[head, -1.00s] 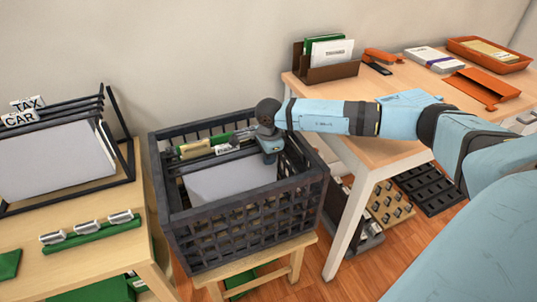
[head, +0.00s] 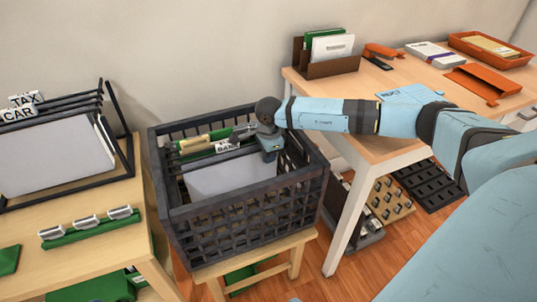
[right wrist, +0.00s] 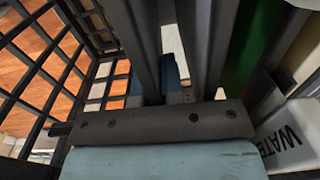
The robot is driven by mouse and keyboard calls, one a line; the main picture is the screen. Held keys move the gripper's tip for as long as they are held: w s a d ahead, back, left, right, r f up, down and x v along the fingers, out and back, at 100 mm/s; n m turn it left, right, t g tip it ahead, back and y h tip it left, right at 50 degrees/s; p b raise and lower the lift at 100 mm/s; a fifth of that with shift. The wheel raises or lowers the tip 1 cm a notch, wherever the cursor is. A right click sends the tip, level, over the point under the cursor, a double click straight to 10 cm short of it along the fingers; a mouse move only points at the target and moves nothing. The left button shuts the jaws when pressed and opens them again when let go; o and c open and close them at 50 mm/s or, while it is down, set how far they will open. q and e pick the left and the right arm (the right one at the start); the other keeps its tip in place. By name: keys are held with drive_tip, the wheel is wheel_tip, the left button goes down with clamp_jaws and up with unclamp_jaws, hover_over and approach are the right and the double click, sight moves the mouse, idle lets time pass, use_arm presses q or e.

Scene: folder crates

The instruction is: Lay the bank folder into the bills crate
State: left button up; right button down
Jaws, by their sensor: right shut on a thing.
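The bills crate (head: 246,212) is a dark lattice crate on a small wooden stool. In the right wrist view the jaws (right wrist: 178,92) point down beside the crate's lattice wall; the grip is partly hidden. My left gripper does not show.
Behind the folder stand a green folder (head: 194,157) and a tan tab; a WATER tab (right wrist: 282,138) shows in the wrist view. A rack with TAX and CAR folders (head: 55,155) stands on the left table. The right table holds an organizer (head: 328,67) and orange trays.

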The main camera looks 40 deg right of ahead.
drive_tip(key=c, duration=1.2)
unclamp_jaws()
drive_tip(key=shift+o, duration=0.2)
use_arm(q)
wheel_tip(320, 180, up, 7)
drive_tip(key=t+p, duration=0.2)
drive_tip(key=p, duration=0.2)
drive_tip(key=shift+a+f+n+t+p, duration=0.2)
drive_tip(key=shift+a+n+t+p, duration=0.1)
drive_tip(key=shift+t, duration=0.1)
use_arm(e)
wheel_tip(320, 180, up, 14)
drive_tip(key=shift+s, duration=0.2)
drive_tip(key=shift+f, duration=0.1)
